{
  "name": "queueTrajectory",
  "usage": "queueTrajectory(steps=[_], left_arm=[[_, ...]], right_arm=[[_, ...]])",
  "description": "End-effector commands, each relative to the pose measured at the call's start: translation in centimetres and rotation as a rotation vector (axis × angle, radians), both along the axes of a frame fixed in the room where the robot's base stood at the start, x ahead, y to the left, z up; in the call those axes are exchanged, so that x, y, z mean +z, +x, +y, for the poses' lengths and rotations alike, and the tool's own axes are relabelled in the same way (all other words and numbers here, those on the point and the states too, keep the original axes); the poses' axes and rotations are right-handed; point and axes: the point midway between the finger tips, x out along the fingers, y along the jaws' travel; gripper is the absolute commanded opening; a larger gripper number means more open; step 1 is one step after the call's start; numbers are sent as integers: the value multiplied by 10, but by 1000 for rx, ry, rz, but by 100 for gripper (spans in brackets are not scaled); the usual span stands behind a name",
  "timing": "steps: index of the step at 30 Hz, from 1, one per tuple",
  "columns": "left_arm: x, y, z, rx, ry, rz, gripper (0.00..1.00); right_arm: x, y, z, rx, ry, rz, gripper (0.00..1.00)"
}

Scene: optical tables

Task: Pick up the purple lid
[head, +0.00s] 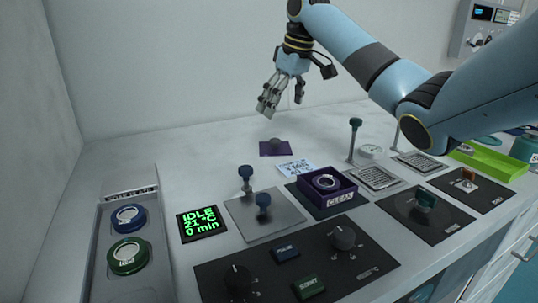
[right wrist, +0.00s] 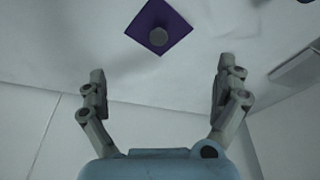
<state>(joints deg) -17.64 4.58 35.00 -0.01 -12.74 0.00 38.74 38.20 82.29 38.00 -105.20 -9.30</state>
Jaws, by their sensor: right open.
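The purple lid (head: 268,149) is a flat square with a round grey knob on top, lying on the white table behind the purple box. It also shows in the right wrist view (right wrist: 173,21), ahead of the fingertips and near the middle between them. My right gripper (head: 267,107) is above the table, over and slightly behind the lid, apart from it. In the right wrist view its two fingers (right wrist: 158,82) are spread wide with nothing between them. My left gripper is in neither view.
The open purple box (head: 345,198) marked CLEAN stands right of and nearer than the lid. A white label card (head: 297,168) lies beside the lid. Upright posts (head: 354,140) stand to the right. Knob panels (head: 215,282) fill the front. The table left of the lid is clear.

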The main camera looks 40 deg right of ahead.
Motion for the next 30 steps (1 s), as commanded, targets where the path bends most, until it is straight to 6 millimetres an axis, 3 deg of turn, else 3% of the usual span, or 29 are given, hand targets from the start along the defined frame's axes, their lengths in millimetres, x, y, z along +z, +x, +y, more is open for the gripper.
queueTrajectory(steps=[6, 16, 24, 30], left_arm=[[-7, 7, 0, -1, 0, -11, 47], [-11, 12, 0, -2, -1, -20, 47], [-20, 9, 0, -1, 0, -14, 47], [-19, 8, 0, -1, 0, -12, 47]], right_arm=[[-37, 9, 1, -1, 2, 3, 100], [-65, 14, 1, -1, 1, 3, 100], [-104, 21, 0, 0, 2, 3, 100], [-105, 22, 0, 0, 0, 2, 100]])
